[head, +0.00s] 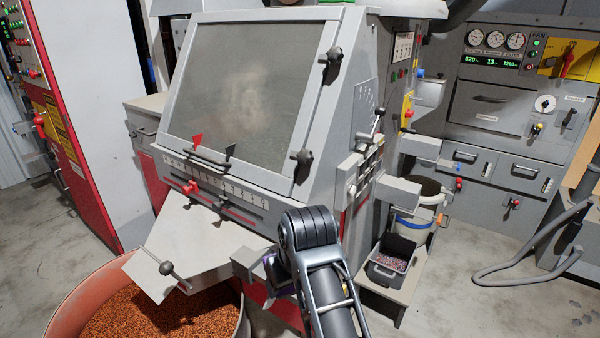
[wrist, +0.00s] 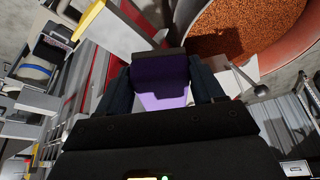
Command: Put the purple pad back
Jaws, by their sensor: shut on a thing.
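The purple pad (wrist: 160,80) shows in the wrist view between the two dark fingers of my gripper (wrist: 158,85), which is shut on it. Part of the pad's face is in shadow and part is brightly lit. In the head view only a small purple patch of the pad (head: 271,267) shows beside my arm, near the lower front of the grey machine (head: 250,170). My arm hides the rest of the pad and most of the gripper there. I cannot tell whether the pad touches the machine.
A round orange-rimmed bin of copper granules (head: 160,315) stands below the sloping chute (head: 190,250). A ball-ended lever (head: 166,268) sticks out over it. At right, a step holds a dark box (head: 395,262) and a white bucket (head: 415,215). A hose (head: 530,250) lies on the floor.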

